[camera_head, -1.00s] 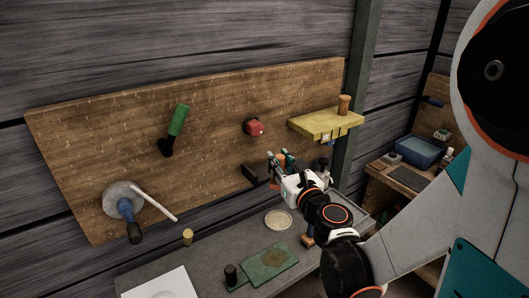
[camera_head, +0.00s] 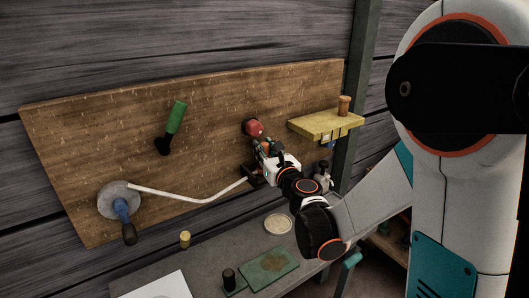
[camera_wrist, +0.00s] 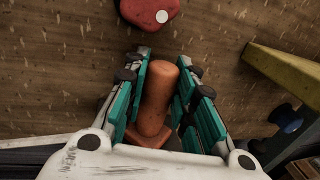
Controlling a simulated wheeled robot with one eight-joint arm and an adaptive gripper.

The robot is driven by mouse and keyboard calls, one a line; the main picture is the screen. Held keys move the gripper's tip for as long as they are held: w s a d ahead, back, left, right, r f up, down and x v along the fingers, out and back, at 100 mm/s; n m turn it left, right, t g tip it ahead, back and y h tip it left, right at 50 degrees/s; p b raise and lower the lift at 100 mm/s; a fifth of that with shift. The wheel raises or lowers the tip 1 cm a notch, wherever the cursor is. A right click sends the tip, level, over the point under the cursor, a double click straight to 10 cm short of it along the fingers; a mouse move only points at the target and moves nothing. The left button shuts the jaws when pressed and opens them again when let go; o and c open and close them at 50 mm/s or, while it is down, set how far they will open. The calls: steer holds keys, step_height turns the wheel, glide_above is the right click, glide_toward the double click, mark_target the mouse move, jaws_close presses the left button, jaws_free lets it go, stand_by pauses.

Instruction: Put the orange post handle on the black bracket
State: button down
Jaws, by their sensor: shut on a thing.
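The orange post handle (camera_wrist: 160,88) stands between the two green-padded fingers of my gripper (camera_wrist: 158,95) in the wrist view. It has a rounded top and a wider orange foot, partly hidden by the gripper body. My gripper is shut on it. In the head view, my gripper (camera_head: 262,148) is close to the wooden board, just below the red knob (camera_head: 253,127). The black bracket (camera_head: 249,171) shows as a dark block on the board, partly hidden behind my gripper. I cannot tell whether the handle touches it.
A yellow shelf (camera_head: 325,124) with a brown cylinder (camera_head: 344,105) is right of my gripper. A green-handled lever (camera_head: 175,118) and a grey disc with a blue handle (camera_head: 120,199) are left. A grey bench (camera_head: 225,262) lies below with several small items.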

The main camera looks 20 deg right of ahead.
steer(key=shift+f, duration=0.2)
steer(key=c, duration=1.3)
jaws_free()
steer(key=shift+r, duration=0.1)
